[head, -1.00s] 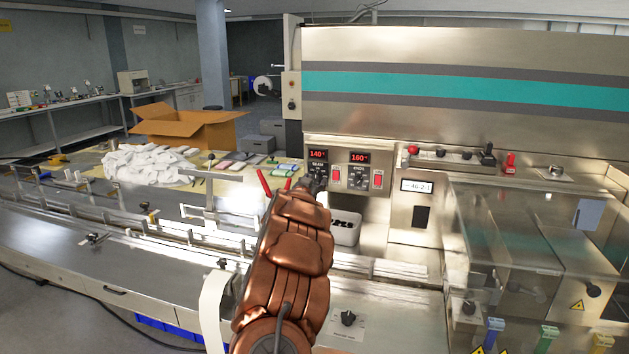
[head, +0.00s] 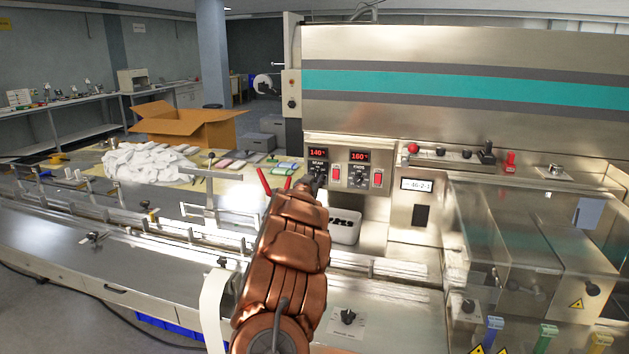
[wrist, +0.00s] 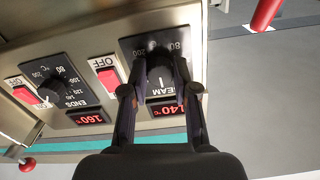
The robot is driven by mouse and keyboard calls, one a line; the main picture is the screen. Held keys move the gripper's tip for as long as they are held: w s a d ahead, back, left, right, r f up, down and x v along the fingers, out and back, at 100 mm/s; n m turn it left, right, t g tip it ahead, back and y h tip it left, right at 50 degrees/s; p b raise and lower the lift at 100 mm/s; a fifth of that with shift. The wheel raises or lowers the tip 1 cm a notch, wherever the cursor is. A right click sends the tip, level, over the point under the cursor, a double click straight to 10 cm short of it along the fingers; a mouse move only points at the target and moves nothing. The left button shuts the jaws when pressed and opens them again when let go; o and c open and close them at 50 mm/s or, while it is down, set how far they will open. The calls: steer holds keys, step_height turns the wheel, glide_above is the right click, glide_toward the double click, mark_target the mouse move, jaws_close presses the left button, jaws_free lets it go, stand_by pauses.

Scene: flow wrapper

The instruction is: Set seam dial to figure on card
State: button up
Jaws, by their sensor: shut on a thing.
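The seam dial (wrist: 158,62) is a dark knob on a black scale plate marked SEAM in the wrist view, where the picture is upside down. My gripper (wrist: 158,90) has its two fingers on either side of the knob and is shut on it. In the head view my gripper (head: 314,186) is at the panel, and my arm hides much of the approach. The seam display (head: 317,153) reads 140°. The ends display (head: 359,156) reads 160°, with the ends dial (head: 358,177) below it. I cannot make out a card with a figure.
Red switches (head: 336,174) sit beside each dial, one close to my fingers. A red-handled thing (head: 265,181) stands left of my gripper. A white bin (head: 345,228) is below the panel. Clear guards (head: 500,240) cover the right side.

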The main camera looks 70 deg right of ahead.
jaws_close()
steer(key=shift+f+b, duration=0.1)
steer(key=shift+b, duration=0.2)
steer(key=shift+m+b, duration=3.2)
steer(key=shift+m, duration=1.2)
